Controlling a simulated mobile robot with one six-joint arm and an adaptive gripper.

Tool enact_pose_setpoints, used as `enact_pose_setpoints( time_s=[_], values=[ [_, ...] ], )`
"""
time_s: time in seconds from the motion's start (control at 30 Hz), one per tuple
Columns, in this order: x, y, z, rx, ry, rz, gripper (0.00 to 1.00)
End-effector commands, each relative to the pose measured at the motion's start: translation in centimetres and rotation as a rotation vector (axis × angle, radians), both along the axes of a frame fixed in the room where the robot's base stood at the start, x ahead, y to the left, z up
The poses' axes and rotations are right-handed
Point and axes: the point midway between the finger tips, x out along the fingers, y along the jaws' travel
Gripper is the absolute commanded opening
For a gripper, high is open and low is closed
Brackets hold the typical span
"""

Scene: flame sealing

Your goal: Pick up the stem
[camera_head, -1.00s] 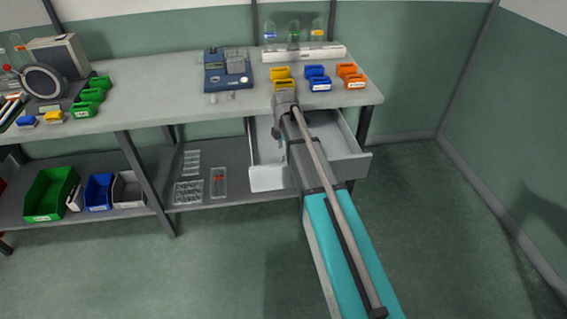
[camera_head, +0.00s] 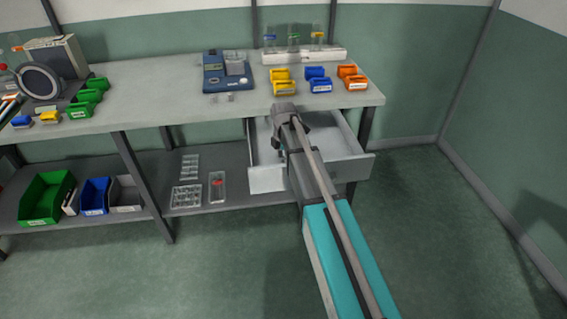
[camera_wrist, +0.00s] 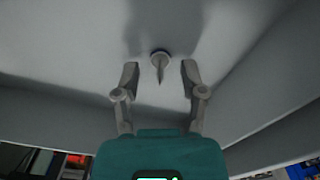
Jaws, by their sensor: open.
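The stem (camera_wrist: 160,65) shows in the wrist view as a small grey piece with a round disc and a thin pointed part. It is on the pale floor of the open drawer (camera_wrist: 70,50). My gripper (camera_wrist: 160,80) is open, with one finger on each side of the stem and a clear gap to both. The fingers do not touch it. In the head view the drawer (camera_head: 268,180) is pulled out under the bench, and my arm reaches over it. My arm hides the stem there.
The workbench (camera_head: 150,105) stands above the drawer. Yellow bins (camera_head: 281,82), blue bins (camera_head: 318,80) and orange bins (camera_head: 352,78) stand on its right end, near a blue device (camera_head: 228,75). The drawer walls surround my gripper. The floor to the right is clear.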

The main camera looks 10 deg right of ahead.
Motion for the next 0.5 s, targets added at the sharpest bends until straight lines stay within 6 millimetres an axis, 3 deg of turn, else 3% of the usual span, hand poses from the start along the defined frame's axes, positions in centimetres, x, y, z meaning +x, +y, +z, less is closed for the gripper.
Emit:
enact_pose_setpoints(
  time_s=[0.2,0.5],
  values=[
    [0.00,0.00,0.00,0.000,0.000,0.000,0.54],
    [0.00,0.00,0.00,0.000,0.000,0.000,0.00]
  ],
)
